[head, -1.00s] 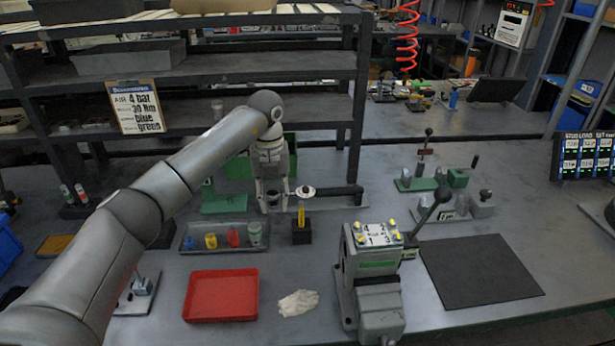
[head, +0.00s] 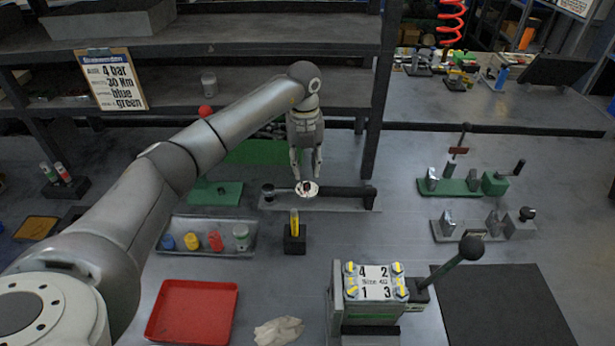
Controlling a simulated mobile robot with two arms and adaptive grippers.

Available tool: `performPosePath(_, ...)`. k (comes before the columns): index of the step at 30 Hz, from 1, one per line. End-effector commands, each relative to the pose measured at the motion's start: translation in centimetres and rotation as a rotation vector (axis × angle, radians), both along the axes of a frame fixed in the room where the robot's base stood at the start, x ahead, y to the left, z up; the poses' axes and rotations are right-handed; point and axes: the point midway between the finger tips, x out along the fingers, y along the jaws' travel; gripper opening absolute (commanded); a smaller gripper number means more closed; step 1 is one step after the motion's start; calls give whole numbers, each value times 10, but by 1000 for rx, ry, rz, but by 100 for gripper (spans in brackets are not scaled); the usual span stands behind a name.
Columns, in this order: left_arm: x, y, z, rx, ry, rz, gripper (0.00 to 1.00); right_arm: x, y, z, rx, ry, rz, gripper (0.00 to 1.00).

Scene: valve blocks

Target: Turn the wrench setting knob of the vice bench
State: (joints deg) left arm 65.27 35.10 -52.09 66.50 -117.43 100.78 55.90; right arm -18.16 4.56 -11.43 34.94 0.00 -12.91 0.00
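The torque wrench lies on a grey base plate (head: 325,205) on the bench, with a thick black handle (head: 350,193) to the right. A dark knob (head: 268,191) stands at its left end. A white disc with a dark and red centre (head: 307,189) shows along the wrench; I cannot tell for sure which part is the setting knob. My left gripper (head: 307,177) points down with its fingers apart and empty, the tips at the disc's far edge; contact is unclear. The vice (head: 366,328) holds a block with a numbered plate (head: 375,282). My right gripper is not in view.
A yellow tool in a black holder (head: 294,243), a tray of coloured parts (head: 215,252), a red tray (head: 190,312) and a cloth (head: 278,332) lie nearer. A clipboard (head: 112,80) leans on the shelf.

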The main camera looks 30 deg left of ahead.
Motion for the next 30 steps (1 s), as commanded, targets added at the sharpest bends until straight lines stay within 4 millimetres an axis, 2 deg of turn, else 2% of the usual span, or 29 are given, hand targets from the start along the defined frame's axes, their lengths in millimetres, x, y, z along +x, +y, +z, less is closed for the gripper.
performPosePath(4,-1,0,-28,0,4,1,29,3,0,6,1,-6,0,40)
performPosePath(9,1,-1,-49,-1,1,0,29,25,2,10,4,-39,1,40)
performPosePath(13,1,-1,-56,-1,-1,-1,29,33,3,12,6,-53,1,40)
performPosePath(21,1,-1,-58,0,-1,-1,29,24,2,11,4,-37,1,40)
performPosePath(28,1,-1,-57,0,-1,-1,1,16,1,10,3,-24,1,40)
performPosePath(30,1,-1,-57,0,-1,-1,0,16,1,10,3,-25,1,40)
